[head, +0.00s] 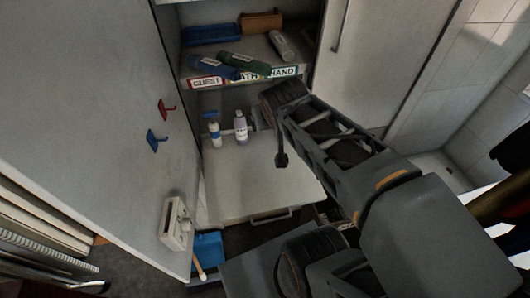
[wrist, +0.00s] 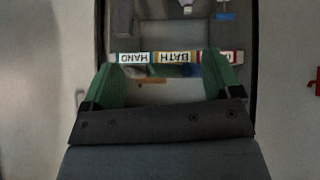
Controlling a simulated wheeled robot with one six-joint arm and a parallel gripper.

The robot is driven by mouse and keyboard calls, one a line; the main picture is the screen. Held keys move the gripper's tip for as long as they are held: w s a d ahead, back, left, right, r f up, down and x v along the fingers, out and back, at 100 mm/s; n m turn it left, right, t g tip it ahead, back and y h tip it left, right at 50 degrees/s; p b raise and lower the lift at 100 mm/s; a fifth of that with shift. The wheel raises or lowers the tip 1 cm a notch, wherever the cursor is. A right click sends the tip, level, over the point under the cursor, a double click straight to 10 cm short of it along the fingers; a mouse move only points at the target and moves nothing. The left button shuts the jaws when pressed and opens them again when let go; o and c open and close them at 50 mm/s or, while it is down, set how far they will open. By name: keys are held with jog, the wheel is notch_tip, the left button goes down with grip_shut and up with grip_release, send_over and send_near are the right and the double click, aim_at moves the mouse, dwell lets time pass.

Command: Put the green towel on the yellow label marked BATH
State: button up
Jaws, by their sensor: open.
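The green towel (head: 245,63) is a roll lying slantwise on the cabinet shelf, behind the label strip. The BATH label (head: 251,75) is on the shelf's front edge, between GUEST and HAND; it shows upside down with yellow in the wrist view (wrist: 175,57). No towel is seen held. In the wrist view the rolls are small and blurred between the fingers.
A pale roll (head: 282,46) lies at the right of the shelf. A blue container (head: 212,34) and a brown one (head: 262,22) stand behind. Bottles (head: 240,128) stand below the shelf. The open cabinet door (head: 90,110) bounds the left side.

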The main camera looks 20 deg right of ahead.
jog(key=s+a+f+n+g+y, duration=0.1)
jog(key=s+a+f+g+y, duration=0.1)
jog(key=s+a+f, duration=0.2)
jog(key=s+a, duration=0.1)
jog(key=s, duration=0.1)
jog(key=shift+s+g, duration=0.35)
jog(key=shift+g, duration=0.05)
notch_tip(320, 180, down, 2)
jog(key=shift+w+f+b, duration=0.1)
jog(key=shift+b, duration=0.9)
jog(key=shift+c, duration=0.5)
